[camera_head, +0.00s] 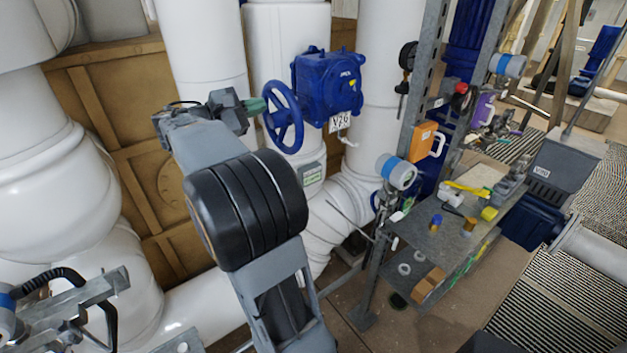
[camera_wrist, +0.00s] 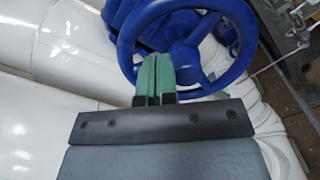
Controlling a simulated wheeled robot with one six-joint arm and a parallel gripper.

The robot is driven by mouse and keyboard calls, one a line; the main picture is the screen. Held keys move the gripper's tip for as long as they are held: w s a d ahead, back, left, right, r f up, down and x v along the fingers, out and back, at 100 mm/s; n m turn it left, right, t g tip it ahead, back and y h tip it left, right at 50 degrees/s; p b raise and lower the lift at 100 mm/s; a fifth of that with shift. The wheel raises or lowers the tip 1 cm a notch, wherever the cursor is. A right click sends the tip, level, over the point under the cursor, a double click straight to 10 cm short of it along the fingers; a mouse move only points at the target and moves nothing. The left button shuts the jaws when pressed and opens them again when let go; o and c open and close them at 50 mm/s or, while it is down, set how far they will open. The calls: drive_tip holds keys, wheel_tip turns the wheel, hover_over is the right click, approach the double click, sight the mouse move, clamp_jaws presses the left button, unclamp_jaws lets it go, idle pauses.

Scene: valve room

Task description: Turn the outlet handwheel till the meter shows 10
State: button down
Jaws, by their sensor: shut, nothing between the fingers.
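The handwheel (camera_wrist: 222,73) also fills the top of the wrist view. My gripper (camera_head: 262,104) is at the wheel's left side in the head view. In the wrist view my gripper (camera_wrist: 155,62) has its green fingers together with nothing between them. The fingertips overlap the wheel's opening near the rim; I cannot tell whether they touch it. A round blue-and-white meter (camera_head: 402,174) stands lower right, its reading too small to tell.
Large white pipes (camera_head: 205,45) stand behind and left of my arm. A metal shelf (camera_head: 435,240) with small parts stands to the right, near an upright steel post (camera_head: 418,90).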

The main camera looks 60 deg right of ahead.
drive_tip(key=v, duration=0.6)
drive_tip(key=shift+a+p, duration=0.2)
drive_tip(key=shift+p, duration=0.15)
drive_tip(key=shift+w, duration=0.1)
drive_tip(key=s+a+f+m+t+y, duration=0.1)
drive_tip(key=a+f+t+y, duration=0.25)
drive_tip(key=f, duration=0.45)
drive_tip(key=a+f+t+y, duration=0.2)
drive_tip(key=f+y, duration=0.2)
drive_tip(key=f, duration=0.3)
drive_tip(key=s+a+f+m+t+y+b, duration=0.1)
drive_tip(key=s+a+f+m+t+y, duration=0.1)
drive_tip(key=a, duration=0.8)
drive_tip(key=s+a+f+m+t+y+b, duration=0.1)
drive_tip(key=s+a+f+t+y, duration=0.3)
drive_tip(key=s+a+y, duration=0.3)
drive_tip(key=s+a, duration=0.1)
drive_tip(key=a, duration=0.2)
drive_tip(key=shift+f+m, duration=0.4)
drive_tip(key=shift+d, duration=0.1)
